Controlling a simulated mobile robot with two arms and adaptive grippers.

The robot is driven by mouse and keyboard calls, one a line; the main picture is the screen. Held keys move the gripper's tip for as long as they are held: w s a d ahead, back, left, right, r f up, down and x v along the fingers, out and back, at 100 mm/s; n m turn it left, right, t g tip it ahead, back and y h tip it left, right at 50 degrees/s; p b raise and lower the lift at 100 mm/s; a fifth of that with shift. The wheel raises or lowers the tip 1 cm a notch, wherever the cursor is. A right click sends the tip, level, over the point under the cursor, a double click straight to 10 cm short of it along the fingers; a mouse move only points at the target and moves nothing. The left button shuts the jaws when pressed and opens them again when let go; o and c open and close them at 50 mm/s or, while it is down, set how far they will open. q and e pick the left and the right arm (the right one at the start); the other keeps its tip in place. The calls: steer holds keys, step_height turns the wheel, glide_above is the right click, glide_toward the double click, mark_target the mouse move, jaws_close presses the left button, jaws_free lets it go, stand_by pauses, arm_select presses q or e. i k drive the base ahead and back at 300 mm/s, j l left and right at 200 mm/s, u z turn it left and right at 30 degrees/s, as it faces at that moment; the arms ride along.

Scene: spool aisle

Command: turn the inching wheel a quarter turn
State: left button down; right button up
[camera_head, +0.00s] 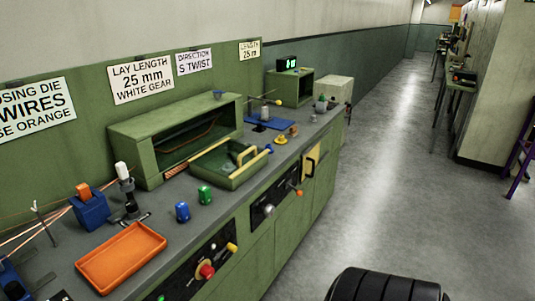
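A black panel (279,203) is set in the green cabinet front, right of the picture's middle. It carries a small pale round part (268,209) and an orange knob (299,192) on its right side. These are small and seen at a steep angle, so I cannot tell for sure whether one of them is the inching wheel, or how it is turned. Neither my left gripper nor my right gripper is in view.
The grey bench top (222,203) holds an orange tray (121,257), blue and green cylinders (205,195), and a green tray (230,164). A nearer panel has a red knob (206,271) and a yellow knob (232,247). The aisle floor (385,175) is open to the right.

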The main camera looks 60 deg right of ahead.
mark_target(269, 211)
steer(key=z, duration=1.9)
steer(key=l, duration=0.2)
